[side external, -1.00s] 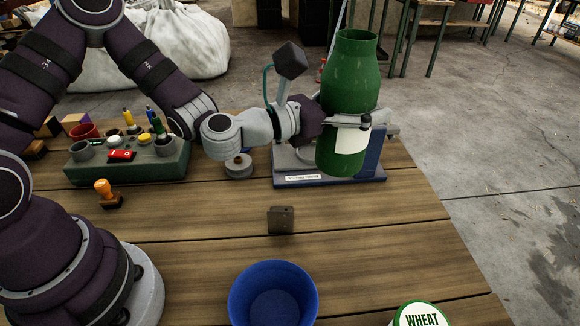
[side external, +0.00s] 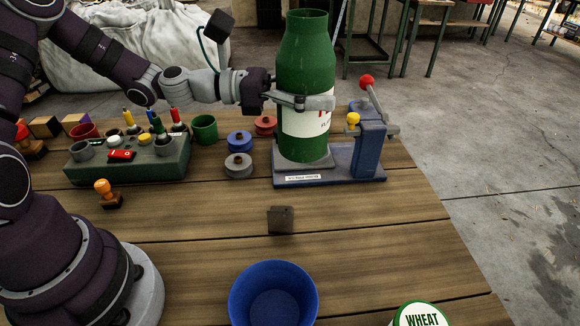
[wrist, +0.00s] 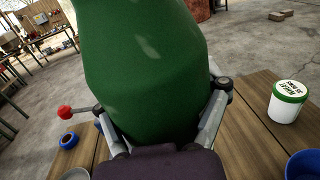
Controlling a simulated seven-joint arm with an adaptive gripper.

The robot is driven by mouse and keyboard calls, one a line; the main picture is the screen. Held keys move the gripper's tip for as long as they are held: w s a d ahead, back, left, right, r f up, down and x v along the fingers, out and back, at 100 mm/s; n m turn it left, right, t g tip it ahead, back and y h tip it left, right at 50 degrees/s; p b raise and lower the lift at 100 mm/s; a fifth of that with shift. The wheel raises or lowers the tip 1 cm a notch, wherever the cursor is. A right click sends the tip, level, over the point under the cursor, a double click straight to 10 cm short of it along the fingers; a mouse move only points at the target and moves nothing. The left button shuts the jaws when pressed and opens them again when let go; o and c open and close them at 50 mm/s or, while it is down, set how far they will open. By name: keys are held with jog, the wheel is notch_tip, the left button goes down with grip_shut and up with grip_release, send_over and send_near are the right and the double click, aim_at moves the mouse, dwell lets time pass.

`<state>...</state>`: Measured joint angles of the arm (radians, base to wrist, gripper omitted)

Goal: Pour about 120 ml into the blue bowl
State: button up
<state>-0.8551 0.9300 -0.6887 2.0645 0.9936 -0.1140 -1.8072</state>
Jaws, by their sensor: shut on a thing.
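A large green bottle (side external: 306,65) with a white label stands upright, or nearly so, in front of or over the blue press-like stand (side external: 367,150). I cannot tell whether its base touches the stand. My gripper (side external: 300,103) is shut around the bottle's middle. In the wrist view the bottle (wrist: 150,65) fills the centre, with a finger on each side. The blue bowl (side external: 272,295) sits at the front of the table and looks empty. Its rim also shows at the right edge of the wrist view (wrist: 303,165).
A green-lidded WHEAT tub (side external: 420,315) stands right of the bowl. A small dark block (side external: 281,220) lies between bowl and stand. A green organiser (side external: 128,160) with tools, a green cup (side external: 204,129), and grey, blue and red spools (side external: 238,165) are at the left and back.

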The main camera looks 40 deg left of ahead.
jog(key=d+f+m+g+h, duration=0.4)
jog(key=d+f+m+g, duration=0.25)
jog(key=d+g, duration=0.4)
jog(key=s+f+m+g+y, duration=0.1)
jog(key=s+f+m+g, duration=0.5)
jog(key=g, duration=0.2)
jog(key=shift+s+y, duration=0.4)
jog(key=shift+m, duration=0.25)
